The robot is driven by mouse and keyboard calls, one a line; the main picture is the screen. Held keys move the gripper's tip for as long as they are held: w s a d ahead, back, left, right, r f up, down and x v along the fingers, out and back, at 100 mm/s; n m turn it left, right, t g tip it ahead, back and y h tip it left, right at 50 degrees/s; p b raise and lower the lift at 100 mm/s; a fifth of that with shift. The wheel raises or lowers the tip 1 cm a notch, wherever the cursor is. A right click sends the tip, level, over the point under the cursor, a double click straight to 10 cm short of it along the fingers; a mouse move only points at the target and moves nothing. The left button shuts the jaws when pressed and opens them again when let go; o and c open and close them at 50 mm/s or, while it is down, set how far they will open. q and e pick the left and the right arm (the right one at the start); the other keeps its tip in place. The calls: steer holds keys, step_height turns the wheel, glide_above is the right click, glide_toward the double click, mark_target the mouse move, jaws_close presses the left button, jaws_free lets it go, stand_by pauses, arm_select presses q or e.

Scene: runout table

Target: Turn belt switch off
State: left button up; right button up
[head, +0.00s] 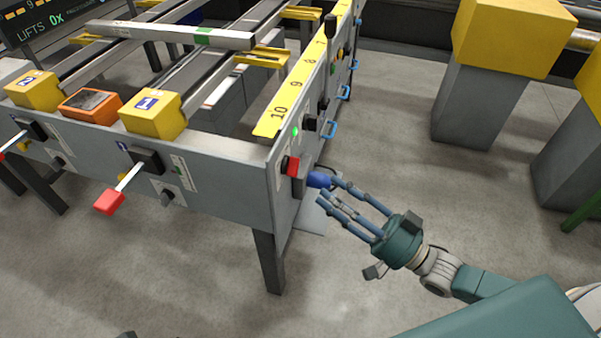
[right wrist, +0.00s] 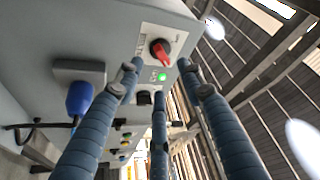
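A red rotary switch (head: 291,166) sits on the end corner of the grey runout table (head: 225,185). In the right wrist view the red switch (right wrist: 160,50) is on a pale plate, its handle pointing obliquely, with a lit green lamp (right wrist: 161,77) beside it. The plate's lettering is too small to read. My right gripper (head: 326,192) has its three fingers spread and empty, just right of the switch and close to a blue plug (head: 318,180). In the right wrist view the fingertips (right wrist: 160,75) are apart around the switch area; contact cannot be told. My left gripper is not in view.
The blue plug (right wrist: 78,98) hangs from a grey box with a black cable near the fingers. A red-tipped lever (head: 110,201) sticks out of the front panel. Blue handles (head: 330,128) line the side. Yellow-topped blocks (head: 510,38) stand right; the floor between is clear.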

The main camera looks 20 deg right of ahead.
mark_target(291, 166)
steer(key=x, duration=0.8)
steer(key=shift+w+b, duration=0.15)
steer(key=shift+b, duration=0.2)
jaws_close()
